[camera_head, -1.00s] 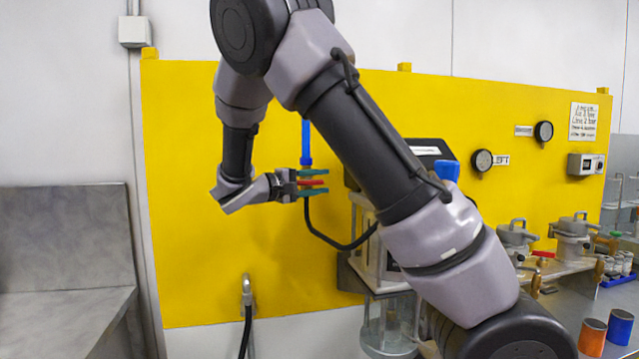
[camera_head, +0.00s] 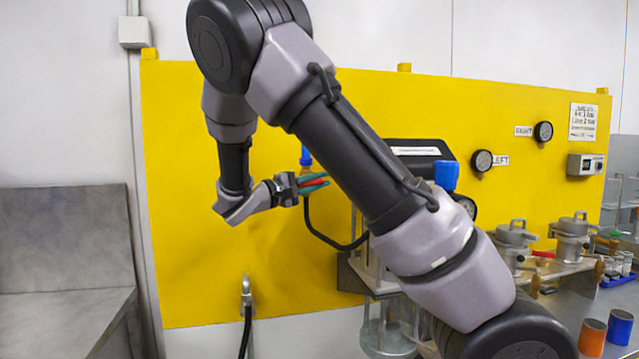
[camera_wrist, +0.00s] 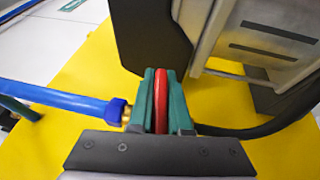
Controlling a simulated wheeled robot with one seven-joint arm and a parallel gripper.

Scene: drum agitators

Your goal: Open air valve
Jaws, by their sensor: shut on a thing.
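The air valve's red handle (camera_head: 316,184) is between the green fingers of my gripper (camera_head: 318,183), in front of the yellow panel. In the wrist view the red handle (camera_wrist: 160,100) stands between the two fingers (camera_wrist: 159,98), and the gripper is shut on it. The valve's blue fitting (camera_head: 305,157) is just above the gripper; in the wrist view the blue pipe (camera_wrist: 60,95) runs in from the left to a brass end beside the fingers. The valve body is mostly hidden by the fingers.
A black hose (camera_head: 325,237) curves from below the valve toward the dark-topped unit (camera_head: 415,148). A tap (camera_head: 246,290) with a hose is low on the panel. Metal vessels (camera_head: 574,236) and coloured cans stand on the bench at right. Open panel lies left of my gripper.

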